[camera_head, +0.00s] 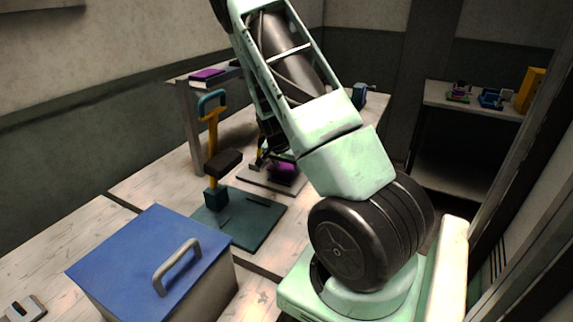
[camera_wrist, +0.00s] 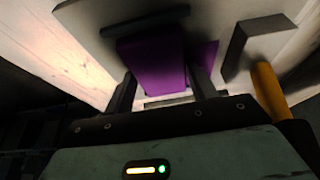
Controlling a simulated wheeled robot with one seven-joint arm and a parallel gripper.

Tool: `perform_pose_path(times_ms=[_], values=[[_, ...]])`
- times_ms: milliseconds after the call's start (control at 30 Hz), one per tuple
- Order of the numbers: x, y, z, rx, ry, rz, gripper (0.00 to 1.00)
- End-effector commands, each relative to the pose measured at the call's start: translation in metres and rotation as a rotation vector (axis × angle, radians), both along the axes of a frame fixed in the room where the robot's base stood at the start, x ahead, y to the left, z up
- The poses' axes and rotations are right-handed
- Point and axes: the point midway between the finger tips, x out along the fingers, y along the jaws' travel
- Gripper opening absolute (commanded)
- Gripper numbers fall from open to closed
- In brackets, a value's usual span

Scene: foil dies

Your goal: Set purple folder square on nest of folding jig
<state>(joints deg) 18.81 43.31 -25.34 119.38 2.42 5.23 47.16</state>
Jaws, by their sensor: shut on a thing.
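The purple folder (camera_wrist: 152,68) is between the two fingers of my gripper (camera_wrist: 161,90) in the wrist view. My gripper is shut on it. My arm hides much of the gripper and jig there. In the wrist view a grey angled bracket (camera_wrist: 243,40) stands to the right of the folder. I cannot tell whether the folder touches the nest.
A teal-based press (camera_head: 262,232) with an orange upright and blue handle stands nearer on the bench. A blue-lidded box (camera_head: 150,258) is at the front left. A raised shelf holds another purple item (camera_head: 207,75). A side shelf (camera_head: 470,102) at the right holds small items.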

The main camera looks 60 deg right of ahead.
Motion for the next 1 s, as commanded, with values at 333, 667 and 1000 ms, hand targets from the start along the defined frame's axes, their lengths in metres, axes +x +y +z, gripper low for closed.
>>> perform_pose_path(times_ms=[333,667,1000], values=[[0.0,0.0,-0.005,-0.001,-0.001,0.0,0.29],[0.0,0.0,-0.003,-0.001,-0.001,0.0,0.78],[0.001,0.013,0.032,-0.004,-0.006,0.005,0.78]])
